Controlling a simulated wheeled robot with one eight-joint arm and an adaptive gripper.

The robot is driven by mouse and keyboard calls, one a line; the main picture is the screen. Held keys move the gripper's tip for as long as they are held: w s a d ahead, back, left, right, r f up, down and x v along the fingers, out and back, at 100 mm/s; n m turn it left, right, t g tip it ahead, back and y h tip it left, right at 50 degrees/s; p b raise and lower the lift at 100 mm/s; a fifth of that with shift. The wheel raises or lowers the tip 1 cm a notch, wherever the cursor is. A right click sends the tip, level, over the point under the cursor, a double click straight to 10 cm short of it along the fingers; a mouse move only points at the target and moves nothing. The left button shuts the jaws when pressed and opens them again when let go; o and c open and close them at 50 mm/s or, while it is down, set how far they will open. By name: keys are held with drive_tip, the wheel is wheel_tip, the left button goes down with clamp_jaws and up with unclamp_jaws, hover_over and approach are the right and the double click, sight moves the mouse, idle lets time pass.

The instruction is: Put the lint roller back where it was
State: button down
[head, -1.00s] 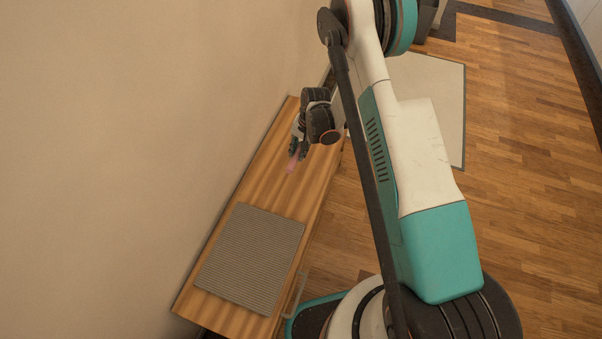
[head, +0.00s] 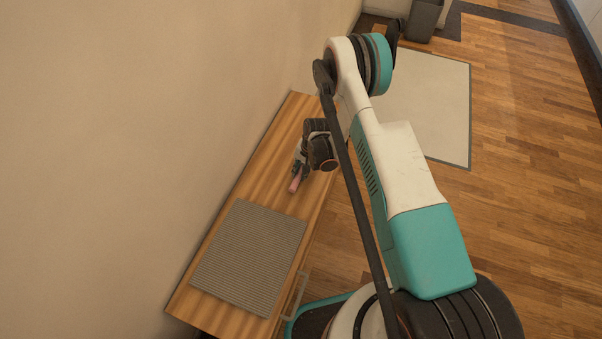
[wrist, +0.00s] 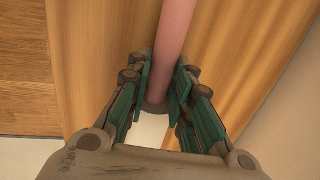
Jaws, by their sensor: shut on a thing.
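The pink lint roller (head: 295,184) is at my gripper (head: 300,168) above the wooden cabinet top in the head view. In the wrist view my gripper (wrist: 162,95) is shut on the lint roller (wrist: 174,35). Its pink, rod-like length runs away from the fingers toward the top of the picture, and a darker end shows between the fingers. I cannot tell whether the roller touches the wood.
A grey ribbed mat (head: 249,256) lies on the near part of the long wooden cabinet top (head: 262,165). A wall runs along the left. A handle (head: 295,295) sticks out at the cabinet's front. A pale rug (head: 435,105) and a dark bin (head: 424,20) are beyond.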

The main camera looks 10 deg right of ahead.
drive_tip(key=shift+f, duration=0.35)
drive_tip(key=c, duration=1.4)
unclamp_jaws()
